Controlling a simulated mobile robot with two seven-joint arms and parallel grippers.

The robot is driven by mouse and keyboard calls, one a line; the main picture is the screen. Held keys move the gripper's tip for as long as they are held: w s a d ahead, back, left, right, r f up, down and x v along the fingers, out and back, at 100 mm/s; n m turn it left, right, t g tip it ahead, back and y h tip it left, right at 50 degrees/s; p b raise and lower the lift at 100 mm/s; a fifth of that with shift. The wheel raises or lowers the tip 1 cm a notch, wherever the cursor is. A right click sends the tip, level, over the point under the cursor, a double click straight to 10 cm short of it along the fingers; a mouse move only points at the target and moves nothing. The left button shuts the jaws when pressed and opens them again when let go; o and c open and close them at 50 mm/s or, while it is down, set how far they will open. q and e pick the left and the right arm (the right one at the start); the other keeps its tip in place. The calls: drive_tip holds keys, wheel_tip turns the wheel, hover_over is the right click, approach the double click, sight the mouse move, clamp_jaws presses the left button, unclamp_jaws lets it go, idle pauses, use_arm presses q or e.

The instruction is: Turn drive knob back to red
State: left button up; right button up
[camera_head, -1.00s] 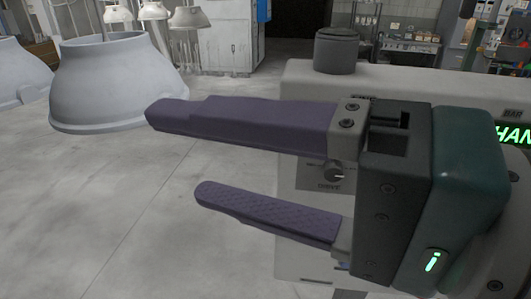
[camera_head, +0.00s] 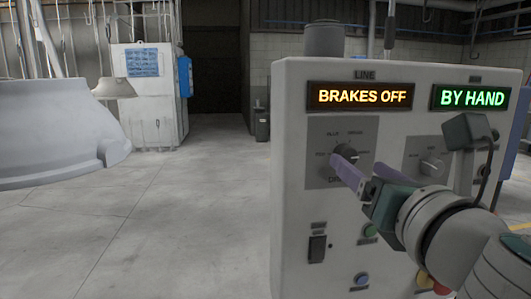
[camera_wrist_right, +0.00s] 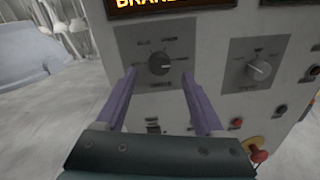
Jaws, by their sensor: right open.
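The drive knob (camera_head: 346,153) is a dark round knob on a grey square plate at the left of the control panel. It also shows in the right wrist view (camera_wrist_right: 160,63), ringed by small labels that I cannot read for certain. Its pointer is too small to read surely. My right gripper (camera_head: 357,164) is open, its two purple fingers pointing at the panel. In the right wrist view the fingertips (camera_wrist_right: 159,72) lie left and right of the knob, and I cannot tell whether they touch it. My left gripper is out of view.
The panel (camera_head: 290,200) has lit signs reading BRAKES OFF (camera_head: 359,96) and BY HAND (camera_head: 472,97). A second knob (camera_wrist_right: 259,69) is to the right. Buttons and a red stop button (camera_wrist_right: 257,151) are lower down. Grey hoods (camera_head: 55,130) hang at left over open floor.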

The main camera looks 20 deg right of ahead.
sight(349, 158)
drive_tip(key=shift+x, duration=1.9)
clamp_jaws()
